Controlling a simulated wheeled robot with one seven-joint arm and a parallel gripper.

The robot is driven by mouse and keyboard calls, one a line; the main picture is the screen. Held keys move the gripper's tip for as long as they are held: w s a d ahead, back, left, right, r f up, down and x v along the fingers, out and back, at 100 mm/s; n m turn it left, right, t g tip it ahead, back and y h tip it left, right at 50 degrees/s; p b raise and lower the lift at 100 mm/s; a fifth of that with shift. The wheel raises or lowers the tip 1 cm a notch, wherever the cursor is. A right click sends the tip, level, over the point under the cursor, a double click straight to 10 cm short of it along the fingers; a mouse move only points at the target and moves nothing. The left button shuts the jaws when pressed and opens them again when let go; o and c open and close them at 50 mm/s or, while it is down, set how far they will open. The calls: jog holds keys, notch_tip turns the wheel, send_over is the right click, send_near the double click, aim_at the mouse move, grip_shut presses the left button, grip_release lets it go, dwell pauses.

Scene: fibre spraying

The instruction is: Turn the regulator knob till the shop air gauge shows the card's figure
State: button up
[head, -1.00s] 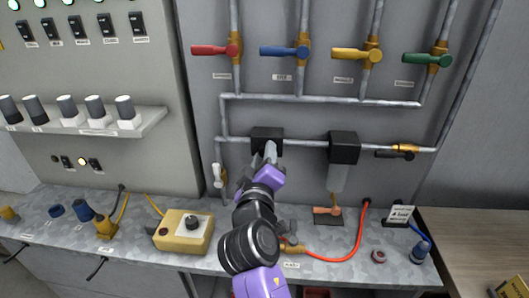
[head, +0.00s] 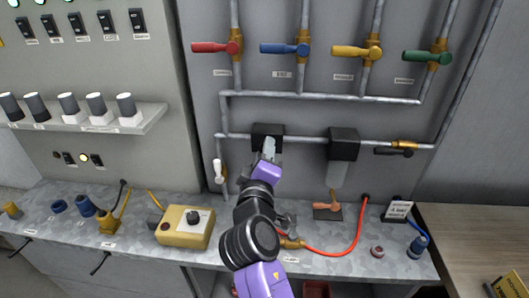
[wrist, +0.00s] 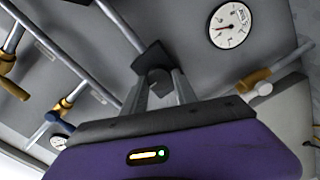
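The regulator is a black block (head: 268,132) on the upright panel's lower pipe. My gripper (head: 267,150) is at its underside. In the wrist view, the dark regulator knob (wrist: 156,86) sits between my two grey fingers, which appear to close on both sides of it. A round white gauge (wrist: 230,25) with a thin needle is on the panel at upper right in the wrist view; its figures are too small to read. A second small gauge (wrist: 62,129) is at lower left, partly hidden.
Red (head: 210,47), blue (head: 282,48), yellow (head: 352,53) and green (head: 424,57) valve handles are above. Another black block (head: 343,140) with a clear bowl is to the right. A yellow box (head: 184,229) and an orange hose (head: 345,246) lie on the bench.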

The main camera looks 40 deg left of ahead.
jog(key=o, duration=0.3)
jog(key=v, duration=0.7)
jog(key=shift+s+d+b, duration=0.25)
jog(key=shift+s+b, duration=0.05)
jog(key=shift+b, duration=0.15)
